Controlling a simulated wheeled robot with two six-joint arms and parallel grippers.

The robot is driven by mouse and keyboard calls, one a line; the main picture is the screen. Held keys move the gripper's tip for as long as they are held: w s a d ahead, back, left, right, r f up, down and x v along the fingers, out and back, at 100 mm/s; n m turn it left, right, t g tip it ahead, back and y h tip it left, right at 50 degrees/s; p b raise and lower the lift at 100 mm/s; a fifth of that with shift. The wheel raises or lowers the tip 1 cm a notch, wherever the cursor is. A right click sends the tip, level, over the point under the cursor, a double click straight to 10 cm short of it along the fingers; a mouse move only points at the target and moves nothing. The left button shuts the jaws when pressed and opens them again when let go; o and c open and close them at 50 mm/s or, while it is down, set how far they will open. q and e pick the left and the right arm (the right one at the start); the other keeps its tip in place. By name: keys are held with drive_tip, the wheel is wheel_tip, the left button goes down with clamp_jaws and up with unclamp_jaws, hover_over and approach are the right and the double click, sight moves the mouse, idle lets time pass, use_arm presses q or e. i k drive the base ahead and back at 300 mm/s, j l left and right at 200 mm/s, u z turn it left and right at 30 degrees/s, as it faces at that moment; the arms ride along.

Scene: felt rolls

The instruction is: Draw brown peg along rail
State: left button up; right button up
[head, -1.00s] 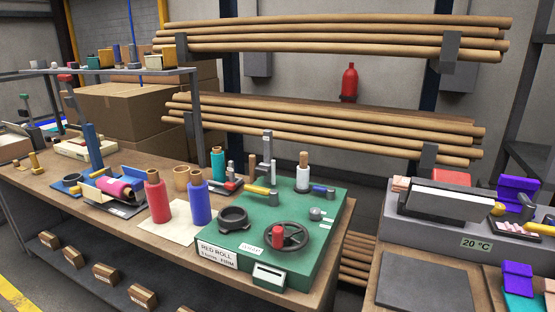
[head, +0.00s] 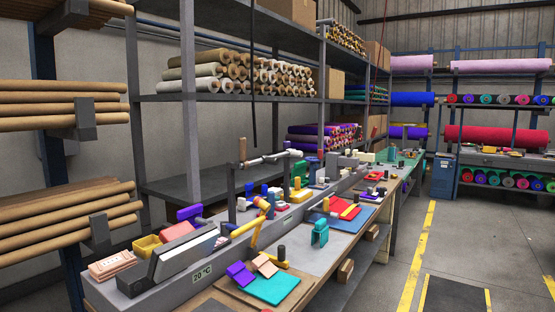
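A brown upright piece (head: 243,149), which looks like the brown peg, stands at the left end of a pale horizontal bar (head: 270,158). The bar, which may be the rail, is held up by dark posts above the long grey bench unit. They are small at this distance, so I cannot tell how the peg sits on the bar. Neither of my grippers shows in the head view.
The grey unit with the 20 °C label (head: 202,272) is in front. Teal felt (head: 272,288) and a blue mat (head: 340,217) lie along the bench. Shelves of rolls (head: 240,72) stand behind.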

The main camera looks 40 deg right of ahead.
sight(243, 141)
drive_tip(key=j+z, duration=1.55)
drive_tip(key=i+l+u, duration=0.1)
drive_tip(key=l, duration=0.25)
drive_tip(key=i+l, duration=0.2)
drive_tip(key=l, duration=0.15)
drive_tip(key=i+l+u, duration=0.15)
drive_tip(key=l, duration=0.25)
drive_tip(key=i+l+u, duration=0.1)
drive_tip(key=l, duration=0.25)
